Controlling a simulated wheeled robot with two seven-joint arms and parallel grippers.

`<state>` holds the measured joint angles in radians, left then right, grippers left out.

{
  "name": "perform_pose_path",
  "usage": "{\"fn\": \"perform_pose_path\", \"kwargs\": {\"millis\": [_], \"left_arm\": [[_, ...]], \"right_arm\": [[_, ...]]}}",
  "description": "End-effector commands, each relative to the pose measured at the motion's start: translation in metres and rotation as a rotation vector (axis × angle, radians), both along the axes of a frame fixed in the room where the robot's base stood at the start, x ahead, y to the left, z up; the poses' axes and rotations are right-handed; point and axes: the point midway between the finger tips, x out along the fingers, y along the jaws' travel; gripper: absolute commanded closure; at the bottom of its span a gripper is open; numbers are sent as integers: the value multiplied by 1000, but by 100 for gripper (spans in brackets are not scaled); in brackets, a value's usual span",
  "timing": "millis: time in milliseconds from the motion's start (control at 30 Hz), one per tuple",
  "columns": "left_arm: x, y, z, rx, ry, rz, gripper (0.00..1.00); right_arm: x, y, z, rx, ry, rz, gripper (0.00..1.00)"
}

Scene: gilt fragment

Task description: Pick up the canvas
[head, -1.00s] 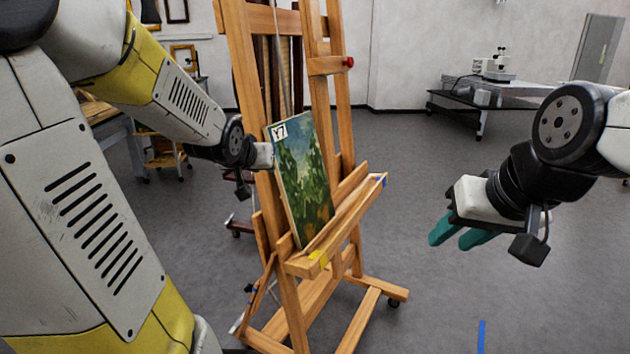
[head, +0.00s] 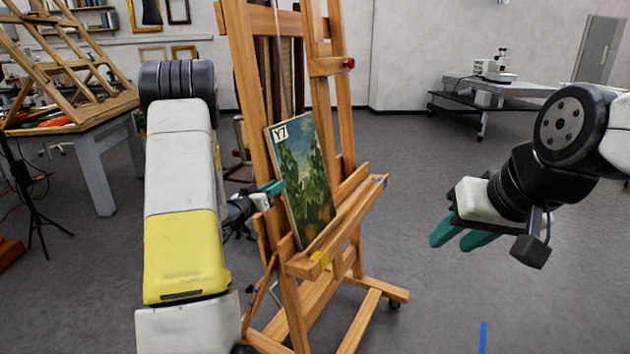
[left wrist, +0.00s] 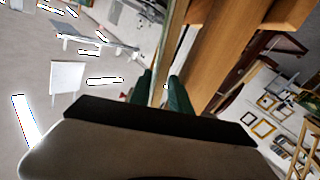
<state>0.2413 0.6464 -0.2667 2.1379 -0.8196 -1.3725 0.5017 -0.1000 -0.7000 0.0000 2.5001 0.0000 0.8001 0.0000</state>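The canvas (head: 303,175), a small green and blue painting tagged "Y7", leans upright on the ledge of the wooden easel (head: 345,222). My left gripper (head: 268,190) is at the canvas's left edge, about mid-height, with one teal finger showing in front of that edge. In the left wrist view the fingers of my left gripper (left wrist: 161,92) stand apart, with the thin edge of the canvas (left wrist: 172,40) running between them. Contact on both sides cannot be made out. My right gripper (head: 460,235) is open and empty, well to the right of the easel.
A work table (head: 90,135) with a wooden frame stands at the left, beside a black tripod (head: 30,195). The floor between the easel and my right gripper is clear.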

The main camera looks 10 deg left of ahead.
Motion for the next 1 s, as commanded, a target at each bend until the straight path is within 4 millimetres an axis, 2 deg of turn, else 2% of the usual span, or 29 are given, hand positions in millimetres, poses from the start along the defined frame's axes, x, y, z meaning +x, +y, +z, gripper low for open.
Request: {"fn": "perform_pose_path", "kwargs": {"millis": [133,367,700,967,1000], "left_arm": [[24,-10,-1,2,0,-2,76],[40,-15,-2,1,2,-1,76],[82,-30,-8,2,1,2,76],[85,-31,-7,1,1,2,76],[85,-31,-7,1,1,2,80]], "right_arm": [[0,0,0,0,0,0,64],[0,0,0,0,0,0,64],[0,0,0,0,0,0,64],[0,0,0,0,0,0,64],[0,0,0,0,0,0,64]]}}
